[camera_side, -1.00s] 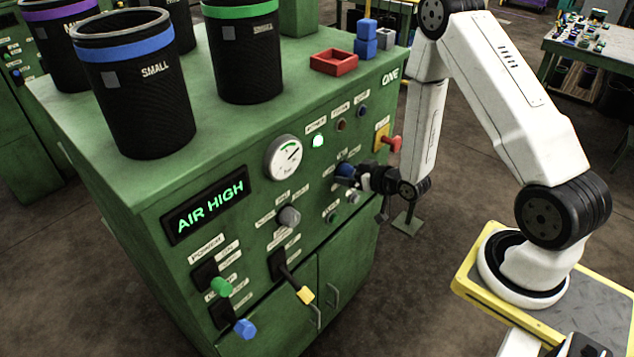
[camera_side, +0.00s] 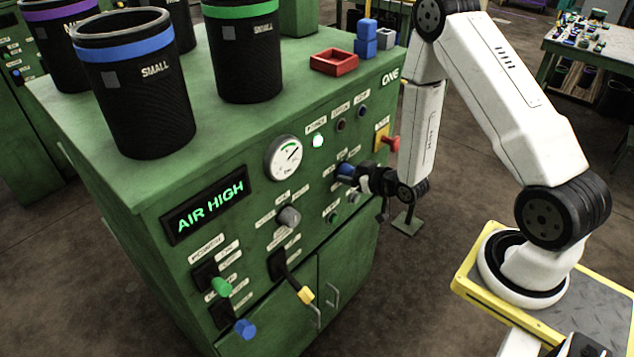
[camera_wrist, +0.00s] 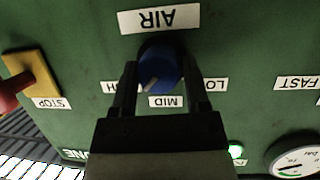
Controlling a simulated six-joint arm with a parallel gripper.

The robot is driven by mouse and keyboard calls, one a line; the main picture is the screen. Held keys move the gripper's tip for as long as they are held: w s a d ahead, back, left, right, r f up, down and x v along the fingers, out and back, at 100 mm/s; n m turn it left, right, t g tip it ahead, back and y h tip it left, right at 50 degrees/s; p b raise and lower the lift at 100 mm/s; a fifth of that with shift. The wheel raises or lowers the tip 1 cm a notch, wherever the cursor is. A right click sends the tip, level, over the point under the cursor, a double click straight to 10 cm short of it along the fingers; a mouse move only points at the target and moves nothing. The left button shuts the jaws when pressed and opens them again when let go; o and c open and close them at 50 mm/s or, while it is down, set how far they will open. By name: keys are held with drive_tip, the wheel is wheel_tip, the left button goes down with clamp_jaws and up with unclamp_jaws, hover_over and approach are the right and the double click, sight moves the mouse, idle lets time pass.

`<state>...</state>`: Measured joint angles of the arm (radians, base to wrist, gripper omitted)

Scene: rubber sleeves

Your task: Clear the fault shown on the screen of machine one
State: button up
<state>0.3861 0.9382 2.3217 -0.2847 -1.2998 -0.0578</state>
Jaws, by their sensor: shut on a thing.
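Machine one (camera_side: 140,187) is a green cabinet. Its screen (camera_side: 205,205) reads AIR HIGH in green letters. My gripper (camera_side: 352,174) is at the front panel, shut on the blue air knob (camera_side: 345,169). In the wrist view, which is upside down, my gripper's fingers (camera_wrist: 160,82) stand on both sides of the blue knob (camera_wrist: 158,62), under the AIR label (camera_wrist: 160,19). A pale mark on the knob points down and left there, between the MID label (camera_wrist: 171,101) and a label partly hidden by a finger, ending in H.
A red stop button (camera_side: 390,143) on a yellow plate sits close right of my gripper. A gauge (camera_side: 284,158), a lit green lamp (camera_side: 317,141), a grey knob (camera_side: 289,217) and a yellow-tipped lever (camera_side: 305,294) share the panel. Bins and a red tray (camera_side: 333,62) stand on top.

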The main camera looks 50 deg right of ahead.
drive_tip(key=n+h, duration=0.1)
drive_tip(key=n, duration=0.1)
drive_tip(key=shift+a+n+h, duration=0.1)
drive_tip(key=shift+n+h, duration=0.2)
drive_tip(key=shift+h, duration=0.1)
drive_tip(key=n+t+h, duration=0.1)
drive_tip(key=n+h, duration=0.1)
drive_tip(key=n, duration=0.1)
drive_tip(key=shift+f, duration=0.1)
drive_tip(key=shift+n, duration=0.3)
drive_tip(key=o, duration=1.3)
drive_tip(key=shift+s, duration=0.15)
drive_tip(key=shift+v, duration=3.8)
drive_tip(key=shift+w+a, duration=0.1)
drive_tip(key=shift+w, duration=0.1)
